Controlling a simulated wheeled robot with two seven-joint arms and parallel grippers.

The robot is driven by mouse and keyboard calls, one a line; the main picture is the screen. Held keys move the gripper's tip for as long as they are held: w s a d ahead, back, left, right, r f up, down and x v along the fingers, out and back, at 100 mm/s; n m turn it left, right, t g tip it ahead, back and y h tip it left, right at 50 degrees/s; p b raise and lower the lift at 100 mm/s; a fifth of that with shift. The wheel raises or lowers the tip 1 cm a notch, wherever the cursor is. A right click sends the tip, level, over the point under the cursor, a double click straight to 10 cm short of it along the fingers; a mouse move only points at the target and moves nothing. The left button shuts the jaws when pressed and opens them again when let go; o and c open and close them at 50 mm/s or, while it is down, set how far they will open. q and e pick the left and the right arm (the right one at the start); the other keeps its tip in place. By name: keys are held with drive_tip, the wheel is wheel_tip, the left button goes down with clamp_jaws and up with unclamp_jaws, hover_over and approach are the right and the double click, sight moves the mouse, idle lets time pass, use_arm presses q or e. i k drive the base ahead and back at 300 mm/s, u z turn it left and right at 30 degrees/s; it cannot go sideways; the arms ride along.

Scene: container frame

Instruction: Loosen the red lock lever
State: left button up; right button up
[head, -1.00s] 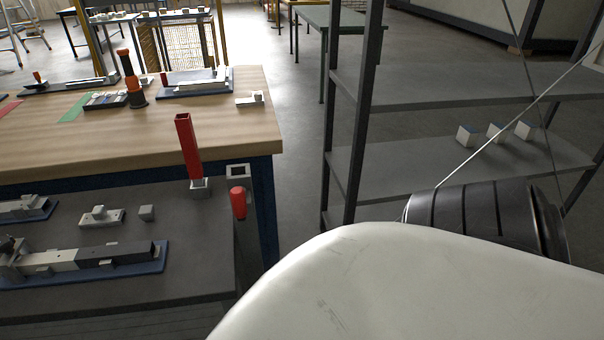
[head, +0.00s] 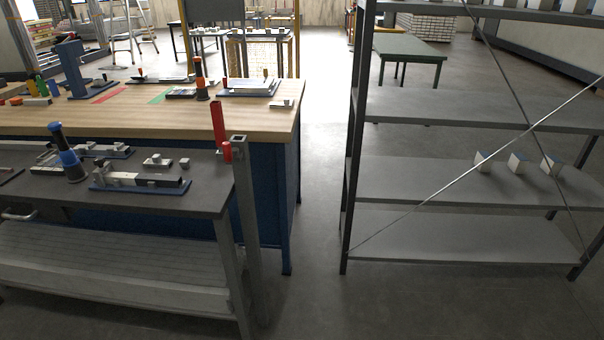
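A red lever (head: 217,120) stands upright at the right end of the dark grey bench top. A shorter red piece (head: 226,151) sits just below and beside it, near the top of a grey upright post (head: 245,190). I cannot tell from here which of the two red parts is the lock lever. Neither of my grippers is in the head view, and nothing touches the red parts.
The dark bench (head: 150,200) holds grey fixtures on blue bases and a blue-black tool (head: 68,155). A wooden-topped workbench (head: 200,115) stands behind it. A grey shelf rack (head: 450,180) stands at the right. Clear floor (head: 310,230) lies between bench and rack.

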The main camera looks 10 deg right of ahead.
sight(229, 154)
drive_tip(key=u, duration=0.7)
drive_tip(key=i, duration=1.35)
drive_tip(key=z, duration=0.45)
